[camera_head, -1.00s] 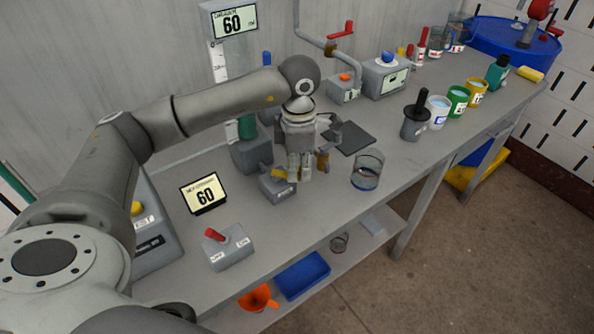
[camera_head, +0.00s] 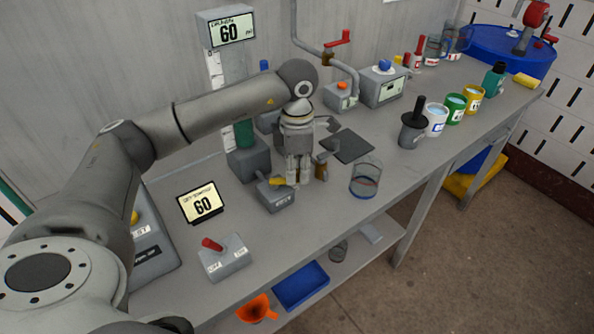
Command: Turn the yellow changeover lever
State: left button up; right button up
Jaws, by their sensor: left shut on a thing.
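The yellow changeover lever (camera_head: 277,181) sits on top of a small grey box (camera_head: 280,198) near the front edge of the bench. Its yellow handle shows to the left of my left gripper (camera_head: 297,182). The gripper points down beside the box, with its fingers closed on the lever. The fingers hide the lever's right end. My right gripper does not show.
A glass beaker (camera_head: 365,178) stands just right of the gripper. A brass fitting (camera_head: 321,168) is close behind it. A dark pad (camera_head: 349,146) lies behind.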

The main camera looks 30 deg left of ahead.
pick_arm(q)
jog(key=shift+w+a, duration=0.45)
jog(key=shift+w, duration=0.05)
jog(key=shift+w+a, duration=0.1)
jog(key=shift+a, duration=0.05)
jog(key=shift+w+a+b, duration=0.25)
jog(key=shift+a+b, duration=0.1)
jog(key=shift+a, duration=0.15)
jog(key=o, duration=0.9)
jog(key=shift+w+f, duration=0.1)
jog(key=shift+f, duration=0.05)
jog(key=o, duration=1)
jog(key=shift+c, duration=0.2)
